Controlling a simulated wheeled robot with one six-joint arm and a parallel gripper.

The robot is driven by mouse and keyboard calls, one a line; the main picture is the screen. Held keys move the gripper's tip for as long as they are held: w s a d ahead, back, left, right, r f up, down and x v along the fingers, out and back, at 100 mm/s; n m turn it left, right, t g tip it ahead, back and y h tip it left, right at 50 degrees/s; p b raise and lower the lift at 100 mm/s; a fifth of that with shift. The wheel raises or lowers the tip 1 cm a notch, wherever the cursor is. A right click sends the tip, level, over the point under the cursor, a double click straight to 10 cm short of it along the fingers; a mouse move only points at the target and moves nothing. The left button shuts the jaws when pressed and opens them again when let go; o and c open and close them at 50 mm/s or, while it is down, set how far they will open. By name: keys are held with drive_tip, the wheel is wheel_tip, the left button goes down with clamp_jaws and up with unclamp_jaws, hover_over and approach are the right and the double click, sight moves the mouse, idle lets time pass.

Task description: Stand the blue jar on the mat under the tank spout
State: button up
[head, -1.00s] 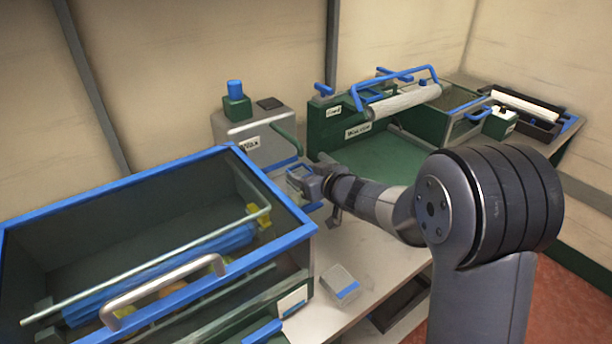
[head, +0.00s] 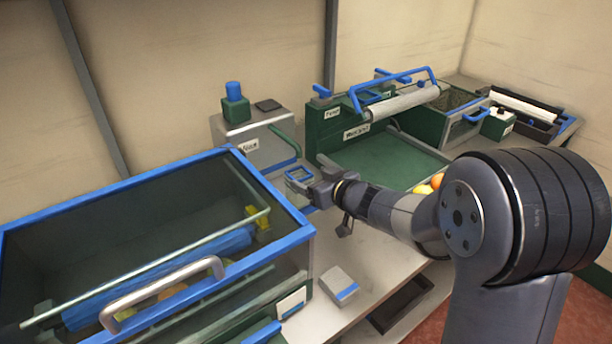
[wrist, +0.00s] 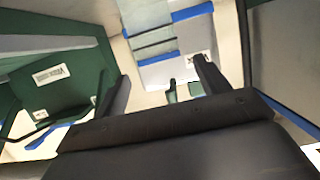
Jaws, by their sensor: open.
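The blue jar (head: 299,175), seen as a square blue rim, appears upright in front of the grey tank (head: 238,140). The tank has a green curved spout (head: 285,139) and a white label. A blue edge in front of the tank may be the mat, but the jar and tank hide most of it. My gripper (head: 316,190) is open, just to the right of the jar at the end of my arm; I cannot tell whether it touches it. In the wrist view my two fingers stand apart, and I cannot make out the jar clearly there.
A large blue-framed bin (head: 150,195) with a silver handle stands at the left. A green machine with a roller (head: 405,103) stands behind my arm. A small grey and blue block (head: 341,281) lies on the counter. Oranges (head: 437,182) show behind my arm.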

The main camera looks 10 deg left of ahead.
drive_tip(key=v, duration=0.8)
drive_tip(key=shift+p, duration=0.45)
